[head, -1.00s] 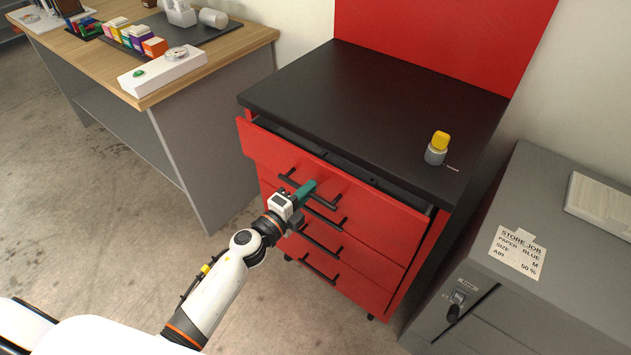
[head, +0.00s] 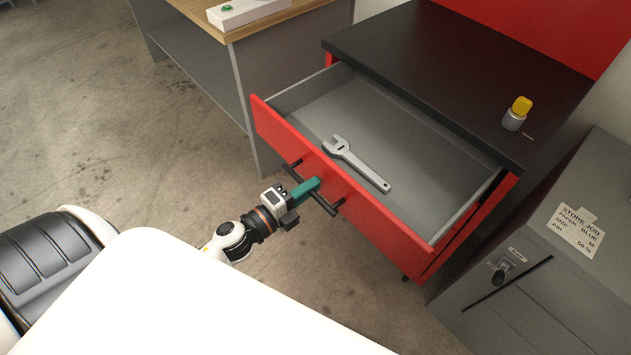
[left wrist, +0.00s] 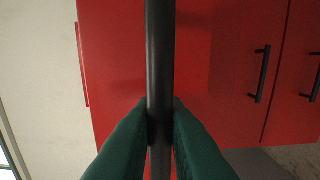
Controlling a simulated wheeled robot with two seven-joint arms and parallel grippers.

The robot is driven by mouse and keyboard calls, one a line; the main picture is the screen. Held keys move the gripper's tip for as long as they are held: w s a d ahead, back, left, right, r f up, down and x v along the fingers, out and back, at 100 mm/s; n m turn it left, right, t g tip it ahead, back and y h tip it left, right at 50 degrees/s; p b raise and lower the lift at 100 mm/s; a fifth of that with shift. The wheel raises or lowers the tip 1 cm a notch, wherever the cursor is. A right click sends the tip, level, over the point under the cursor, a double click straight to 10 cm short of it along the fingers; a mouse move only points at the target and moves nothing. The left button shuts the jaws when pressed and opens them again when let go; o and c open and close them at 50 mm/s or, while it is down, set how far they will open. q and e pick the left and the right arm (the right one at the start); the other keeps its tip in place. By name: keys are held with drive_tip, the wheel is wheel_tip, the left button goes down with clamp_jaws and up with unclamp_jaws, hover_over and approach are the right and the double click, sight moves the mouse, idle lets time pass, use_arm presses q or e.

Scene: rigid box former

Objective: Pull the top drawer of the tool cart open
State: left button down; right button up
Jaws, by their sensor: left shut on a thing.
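The red tool cart has a black top (head: 440,65). Its top drawer (head: 370,205) is pulled well out, showing a grey inside with a grey wrench (head: 357,163) lying in it. My left gripper (head: 312,186) has teal fingers and is shut on the black bar handle (head: 328,205) of that drawer. In the left wrist view the handle bar (left wrist: 160,60) runs upright between the two fingertips (left wrist: 160,118), with the red drawer front behind it. My right gripper is not in view.
A small grey container with a yellow cap (head: 516,114) stands on the cart top. A wooden-topped desk (head: 270,20) stands behind left. The floor at left is clear.

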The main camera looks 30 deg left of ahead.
use_arm(q)
drive_tip(key=shift+s+a, duration=0.2)
drive_tip(key=shift+s, duration=0.2)
drive_tip(key=c, duration=1.5)
unclamp_jaws()
drive_tip(key=b+v, duration=0.2)
drive_tip(key=v, duration=1)
